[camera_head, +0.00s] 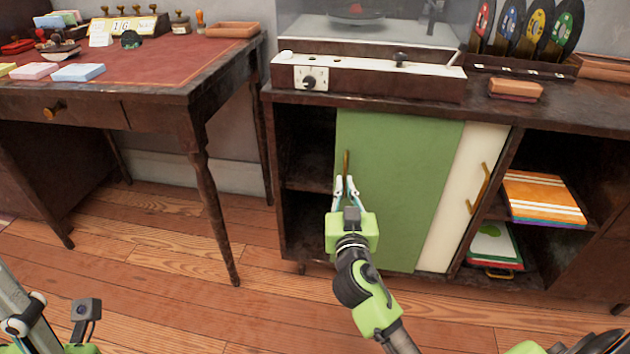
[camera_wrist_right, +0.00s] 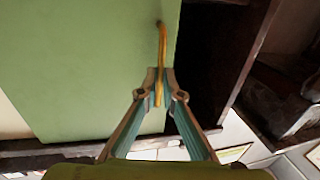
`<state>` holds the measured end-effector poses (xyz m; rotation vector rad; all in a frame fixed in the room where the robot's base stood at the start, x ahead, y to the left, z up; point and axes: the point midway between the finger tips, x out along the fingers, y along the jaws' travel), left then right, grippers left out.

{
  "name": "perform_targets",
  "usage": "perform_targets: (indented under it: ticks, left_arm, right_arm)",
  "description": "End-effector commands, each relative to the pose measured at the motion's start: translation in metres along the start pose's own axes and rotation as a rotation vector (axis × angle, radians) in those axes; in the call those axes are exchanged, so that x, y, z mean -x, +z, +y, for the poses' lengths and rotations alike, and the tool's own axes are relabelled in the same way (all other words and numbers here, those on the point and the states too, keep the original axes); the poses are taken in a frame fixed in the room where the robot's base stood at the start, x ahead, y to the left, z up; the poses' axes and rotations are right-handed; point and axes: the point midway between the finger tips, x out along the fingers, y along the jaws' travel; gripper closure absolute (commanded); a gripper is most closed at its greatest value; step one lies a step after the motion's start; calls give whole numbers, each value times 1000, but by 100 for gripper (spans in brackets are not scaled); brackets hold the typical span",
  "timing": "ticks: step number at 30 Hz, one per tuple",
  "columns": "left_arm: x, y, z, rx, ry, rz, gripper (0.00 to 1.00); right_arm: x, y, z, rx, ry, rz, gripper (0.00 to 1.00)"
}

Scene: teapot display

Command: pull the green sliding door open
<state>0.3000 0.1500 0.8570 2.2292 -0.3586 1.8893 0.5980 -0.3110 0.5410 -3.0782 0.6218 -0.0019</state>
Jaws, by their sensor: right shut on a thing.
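The green sliding door (camera_head: 400,190) stands in the middle of the dark cabinet, with an open dark compartment to its left. Its brass handle (camera_head: 346,162) is upright near the door's left edge. My right gripper (camera_head: 346,184) is at the lower part of this handle, its fingers closed around it. In the right wrist view the fingertips (camera_wrist_right: 160,82) are on both sides of the handle (camera_wrist_right: 162,50), and the green door (camera_wrist_right: 80,70) fills the left. Of my left arm only a part shows at the lower left; its fingers are not visible.
A cream door (camera_head: 462,195) with a brass handle (camera_head: 478,188) is directly right of the green door, partly behind it. Open shelves at the right hold orange books (camera_head: 543,195). A record player (camera_head: 365,70) stands on top. A desk (camera_head: 140,80) stands left; wooden floor is clear between.

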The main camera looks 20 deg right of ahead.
Motion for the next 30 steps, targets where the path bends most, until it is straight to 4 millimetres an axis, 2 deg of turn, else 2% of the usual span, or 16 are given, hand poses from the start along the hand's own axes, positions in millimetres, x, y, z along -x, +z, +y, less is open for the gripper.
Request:
perform_targets:
  ticks: [3,9,21,24,30]
  left_arm:
    - [1,0,1,1,3,-7,60]
    - [4,1,0,3,-1,-22,60]
    - [4,1,0,2,-5,-20,60]
    - [4,0,0,2,-7,-19,60]
    - [2,-1,0,2,-8,-15,60]
  right_arm:
    - [6,1,22,0,0,-4,100]
    - [9,1,41,1,-1,-2,100]
    - [10,2,45,-2,-2,-4,100]
    - [10,2,45,-2,-2,-4,77]
    - [9,1,45,-1,-1,-2,77]
